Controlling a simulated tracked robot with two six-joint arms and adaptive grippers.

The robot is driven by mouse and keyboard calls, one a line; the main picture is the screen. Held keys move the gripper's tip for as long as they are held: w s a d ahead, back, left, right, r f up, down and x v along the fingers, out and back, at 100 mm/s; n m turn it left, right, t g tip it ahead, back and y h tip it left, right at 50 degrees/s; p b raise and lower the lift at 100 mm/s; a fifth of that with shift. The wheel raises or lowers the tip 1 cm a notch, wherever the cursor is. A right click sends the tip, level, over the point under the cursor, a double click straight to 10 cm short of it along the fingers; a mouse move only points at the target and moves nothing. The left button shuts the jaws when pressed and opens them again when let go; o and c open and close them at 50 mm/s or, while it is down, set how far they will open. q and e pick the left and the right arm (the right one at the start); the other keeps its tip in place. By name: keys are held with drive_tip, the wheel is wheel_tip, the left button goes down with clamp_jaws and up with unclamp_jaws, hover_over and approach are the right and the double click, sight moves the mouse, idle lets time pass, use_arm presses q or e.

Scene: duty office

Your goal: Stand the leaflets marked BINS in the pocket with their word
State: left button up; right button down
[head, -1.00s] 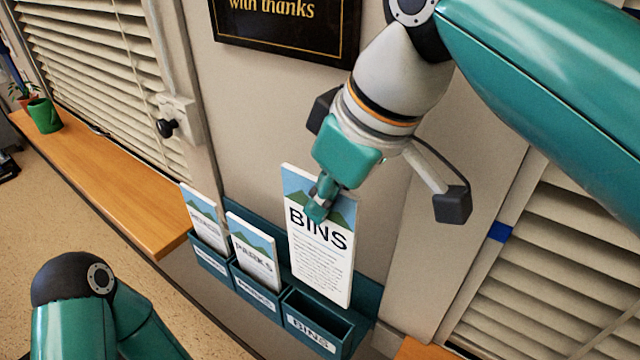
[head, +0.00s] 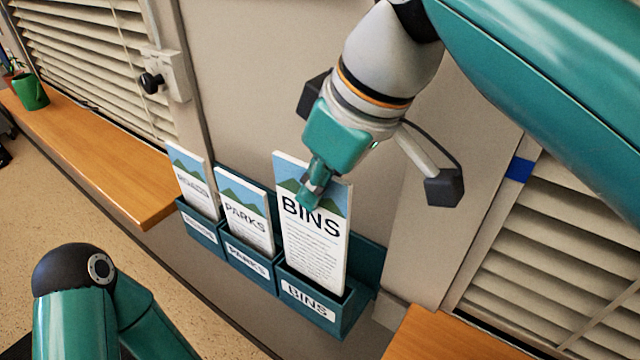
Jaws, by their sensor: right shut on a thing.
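The BINS leaflets (head: 313,240) are a white stack with a blue and green picture at the top. My right gripper (head: 311,195) is shut on their upper part. Their lower end is in the teal pocket labelled BINS (head: 312,309), behind its front wall, and they stand nearly upright. Whether they touch the pocket floor is hidden. The left gripper is out of view; only part of my left arm shows at lower left.
The pocket to the left holds PARKS leaflets (head: 247,222). The far left pocket holds another leaflet stack (head: 193,186). A wooden sill (head: 110,165) runs along the left. Another wooden surface (head: 440,338) is at lower right.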

wheel_tip(320, 180, down, 6)
drive_tip(key=b, duration=0.5)
drive_tip(key=shift+f, duration=0.2)
drive_tip(key=c, duration=1.2)
unclamp_jaws()
drive_tip(key=shift+r, duration=0.1)
